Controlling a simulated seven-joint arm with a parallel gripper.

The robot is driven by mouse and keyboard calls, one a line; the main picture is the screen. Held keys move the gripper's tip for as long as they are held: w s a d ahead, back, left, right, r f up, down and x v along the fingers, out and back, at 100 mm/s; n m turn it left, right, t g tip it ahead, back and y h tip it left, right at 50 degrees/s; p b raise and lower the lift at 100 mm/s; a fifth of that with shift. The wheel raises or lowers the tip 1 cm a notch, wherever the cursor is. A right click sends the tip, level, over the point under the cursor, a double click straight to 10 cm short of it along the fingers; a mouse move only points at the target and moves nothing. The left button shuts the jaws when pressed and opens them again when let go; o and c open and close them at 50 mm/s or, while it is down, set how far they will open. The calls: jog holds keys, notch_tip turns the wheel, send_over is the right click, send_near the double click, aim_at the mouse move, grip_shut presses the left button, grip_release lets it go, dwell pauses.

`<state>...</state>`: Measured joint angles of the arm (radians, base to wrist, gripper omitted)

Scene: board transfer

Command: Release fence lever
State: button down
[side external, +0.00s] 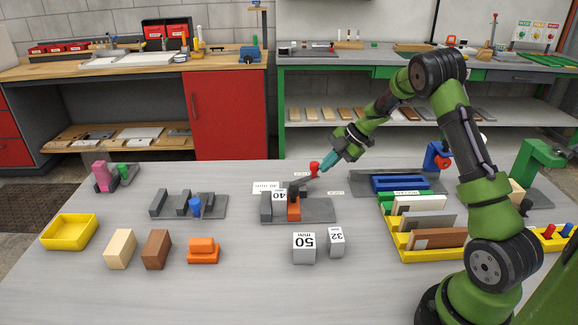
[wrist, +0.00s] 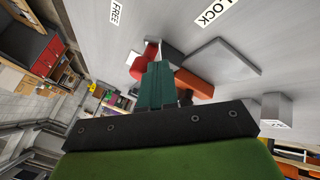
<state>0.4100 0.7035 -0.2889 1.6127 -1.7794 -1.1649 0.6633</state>
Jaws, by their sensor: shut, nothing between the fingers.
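The fence lever has a red knob (side external: 314,167) on a grey bar that slants up to the right from the grey fence fixture (side external: 318,210). In the wrist view the red knob (wrist: 146,60) lies nearer the FREE label (wrist: 117,12) than the LOCK label (wrist: 219,12). My gripper (side external: 326,169) has its teal fingers shut and empty, right beside the knob; I cannot tell whether they touch it. The fingers also show in the wrist view (wrist: 158,82). A grey block marked 40 (side external: 279,197) and an orange block (side external: 294,210) sit in the fixture.
Grey blocks marked 50 (side external: 304,247) and 32 (side external: 337,242) stand in front of the fixture. A yellow rack of boards (side external: 408,254) stands to the right. A yellow tray (side external: 69,232) and loose blocks lie to the left. The table's front middle is mostly clear.

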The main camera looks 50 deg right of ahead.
jog(key=w+n, duration=0.1)
jog(key=w+d+n+g+y, duration=0.1)
jog(key=n, duration=0.1)
jog(key=shift+w+d+f, duration=0.1)
jog(key=shift+w, duration=0.05)
jog(key=shift+w+d+n+g+y, duration=0.2)
jog(key=shift+w+n+g+y, duration=0.3)
jog(key=shift+w+n+g, duration=0.6)
jog(key=shift+w, duration=1)
jog(key=shift+w+a+t, duration=0.1)
jog(key=shift+w+t, duration=0.1)
jog(key=shift+t, duration=0.1)
jog(key=s+d, duration=0.2)
jog(key=s, duration=0.1)
jog(key=shift+s+d, duration=0.15)
jog(key=shift+d, duration=0.2)
jog(key=w+v, duration=0.1)
jog(key=v, duration=0.9)
jog(key=shift+d, duration=0.3)
